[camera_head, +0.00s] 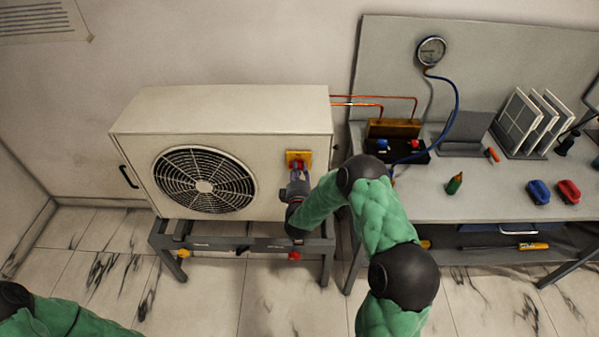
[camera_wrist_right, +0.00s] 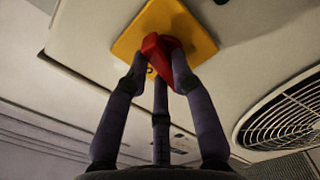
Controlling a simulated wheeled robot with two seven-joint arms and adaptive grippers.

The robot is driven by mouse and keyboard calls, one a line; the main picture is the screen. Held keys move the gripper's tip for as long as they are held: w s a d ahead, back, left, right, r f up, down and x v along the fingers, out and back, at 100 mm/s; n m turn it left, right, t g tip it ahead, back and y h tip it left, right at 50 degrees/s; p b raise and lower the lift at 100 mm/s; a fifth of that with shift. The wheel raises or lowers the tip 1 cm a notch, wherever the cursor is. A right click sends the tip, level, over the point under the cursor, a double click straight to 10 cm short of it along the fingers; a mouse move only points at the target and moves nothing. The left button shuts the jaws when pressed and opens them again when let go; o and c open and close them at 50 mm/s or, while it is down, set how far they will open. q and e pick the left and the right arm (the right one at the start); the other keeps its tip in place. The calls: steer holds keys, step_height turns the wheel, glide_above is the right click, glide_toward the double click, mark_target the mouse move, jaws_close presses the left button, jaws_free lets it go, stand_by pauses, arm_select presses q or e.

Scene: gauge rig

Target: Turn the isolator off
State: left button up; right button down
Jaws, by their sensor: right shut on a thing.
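The isolator is a yellow plate (camera_head: 298,155) with a red handle on the right front of the white outdoor unit. In the right wrist view, the yellow plate (camera_wrist_right: 195,40) carries the red handle (camera_wrist_right: 160,45), which sits between my fingers. My right gripper (camera_wrist_right: 160,75) is shut on the red handle; it also shows in the head view (camera_head: 299,176), covering most of the handle. The exact handle angle is hard to tell because the fingers hide part of it. My left gripper is out of view; only part of my left arm shows at the bottom left.
The white unit (camera_head: 220,105) with its round fan grille (camera_head: 204,182) stands on a grey frame (camera_head: 200,243). A workbench (camera_head: 480,190) to the right holds a gauge (camera_head: 431,51), a blue hose, filters and blue (camera_head: 538,191) and red (camera_head: 569,191) items.

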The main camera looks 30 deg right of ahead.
steer(key=shift+n, duration=1.2)
steer(key=shift+a+n, duration=0.1)
steer(key=shift+n, duration=0.2)
steer(key=c, duration=1)
jaws_free()
steer(key=shift+c, duration=0.2)
steer(key=v, duration=1.2)
